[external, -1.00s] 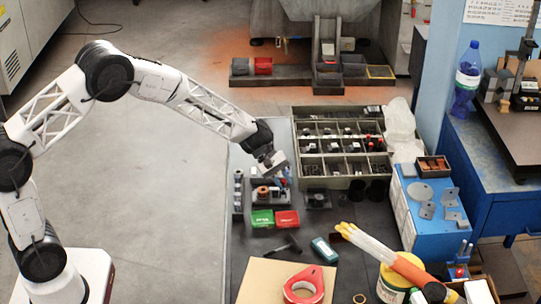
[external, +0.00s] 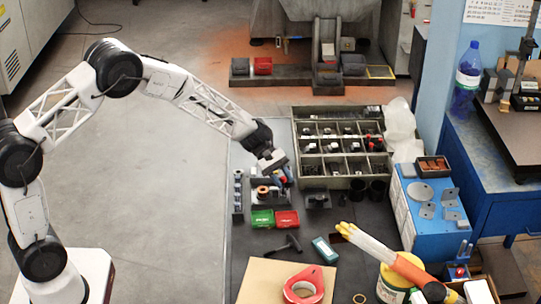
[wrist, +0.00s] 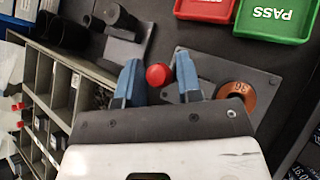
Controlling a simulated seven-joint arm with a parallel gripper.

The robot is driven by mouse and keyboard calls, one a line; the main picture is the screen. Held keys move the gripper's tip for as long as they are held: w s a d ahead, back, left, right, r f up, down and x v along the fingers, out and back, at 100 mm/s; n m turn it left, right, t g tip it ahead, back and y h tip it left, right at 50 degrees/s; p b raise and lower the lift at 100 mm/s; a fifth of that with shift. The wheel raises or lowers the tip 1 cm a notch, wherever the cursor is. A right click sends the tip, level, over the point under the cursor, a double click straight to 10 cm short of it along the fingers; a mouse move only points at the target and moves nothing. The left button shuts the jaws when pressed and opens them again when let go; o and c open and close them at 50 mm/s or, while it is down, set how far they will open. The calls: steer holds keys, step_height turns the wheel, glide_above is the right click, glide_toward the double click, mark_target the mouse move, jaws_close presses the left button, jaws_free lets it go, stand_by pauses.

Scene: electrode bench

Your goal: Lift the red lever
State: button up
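The red lever shows as a round red knob (wrist: 157,76) in the wrist view; its shaft is hidden behind or below the knob. My gripper (wrist: 160,77) is open, with one blue finger on each side of the knob. A small gap shows on the right of the knob; I cannot tell whether the left finger touches it. In the external view my gripper (external: 283,173) is low over the back of the dark fixture (external: 257,199), which also carries an orange ring (external: 263,191). The ring, marked 36, lies right of my fingers in the wrist view (wrist: 235,98).
A green tray (external: 262,219) and a red tray (external: 287,218) stand in front of the fixture. A compartment box (external: 300,157) with small parts is close behind and to the right. A dark block with a cylinder (wrist: 122,47) is beside my left finger.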

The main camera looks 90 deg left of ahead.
steer(key=shift+r, duration=0.1)
steer(key=v, duration=0.7)
steer(key=shift+s+a, duration=0.2)
steer(key=shift+a, duration=0.05)
steer(key=shift+r, duration=0.15)
stand_by(0.5)
steer(key=s+d+r+m+g+y, duration=0.15)
steer(key=s+d+r+m, duration=0.25)
steer(key=d+r, duration=0.45)
steer(key=s+d+r+m+g+y, duration=0.15)
steer(key=s+d+r+m, duration=0.35)
steer(key=d, duration=0.7)
steer(key=s+d+r+m+g, duration=0.2)
steer(key=s+d+r, duration=0.2)
steer(key=d+r, duration=0.5)
steer(key=s+d+m+y, duration=0.1)
steer(key=s+d+m, duration=0.2)
steer(key=s, duration=0.6)
steer(key=s+d+r+m+y, duration=0.1)
steer(key=s+d+m, duration=0.3)
steer(key=s, duration=0.5)
steer(key=s+d+r+m+y, duration=0.1)
steer(key=s+d+m+y, duration=0.2)
steer(key=s+d, duration=0.4)
steer(key=shift+s+d+r+m+t, duration=0.25)
steer(key=shift+s+m, duration=0.25)
steer(key=shift+s, duration=0.55)
